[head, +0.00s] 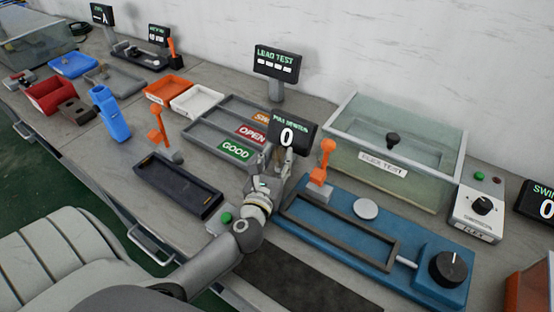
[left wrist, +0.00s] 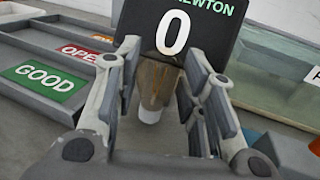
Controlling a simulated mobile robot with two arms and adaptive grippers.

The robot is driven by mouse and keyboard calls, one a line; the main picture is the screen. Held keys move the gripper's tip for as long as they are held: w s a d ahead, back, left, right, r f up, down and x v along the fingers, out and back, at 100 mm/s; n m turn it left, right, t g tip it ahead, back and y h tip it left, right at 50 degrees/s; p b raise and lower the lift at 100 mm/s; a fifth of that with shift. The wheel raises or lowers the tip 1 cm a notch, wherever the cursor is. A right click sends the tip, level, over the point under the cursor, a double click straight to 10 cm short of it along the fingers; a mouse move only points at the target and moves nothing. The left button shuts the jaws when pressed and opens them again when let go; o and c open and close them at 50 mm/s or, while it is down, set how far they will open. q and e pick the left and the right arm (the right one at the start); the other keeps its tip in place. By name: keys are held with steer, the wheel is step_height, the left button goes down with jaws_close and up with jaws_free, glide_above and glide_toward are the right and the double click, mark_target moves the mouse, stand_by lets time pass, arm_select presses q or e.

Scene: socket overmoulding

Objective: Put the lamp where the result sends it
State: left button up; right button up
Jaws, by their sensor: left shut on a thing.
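My left gripper (head: 283,158) stands near the tray's right side, beneath the "MAX NEWTON" display. It is shut on a brownish piece with a white end, which I take for the lamp (left wrist: 152,85); fingers hide much of it, and in the head view it is hardly discernible. The sorting tray (head: 196,148) has a green GOOD label (head: 236,149), a red OPEN label (head: 252,134) and an orange, partly hidden label (head: 264,118). GOOD (left wrist: 45,78) and OPEN also show at left in the left wrist view. The LEAD TEST display (head: 277,62) shows only dashes. My right gripper is out of view.
The "MAX NEWTON" display (head: 291,134) reads 0. A blue fixture (head: 325,228) with an orange lever (head: 322,163) and a glass FLEX TEST box (head: 430,145) stand at right. A dark tray (head: 176,188) lies left of my arm. Orange and white bins (head: 197,100) stand behind.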

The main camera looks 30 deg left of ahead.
arm_select(q)
steer(key=shift+f, duration=0.15)
steer(key=o, duration=0.9)
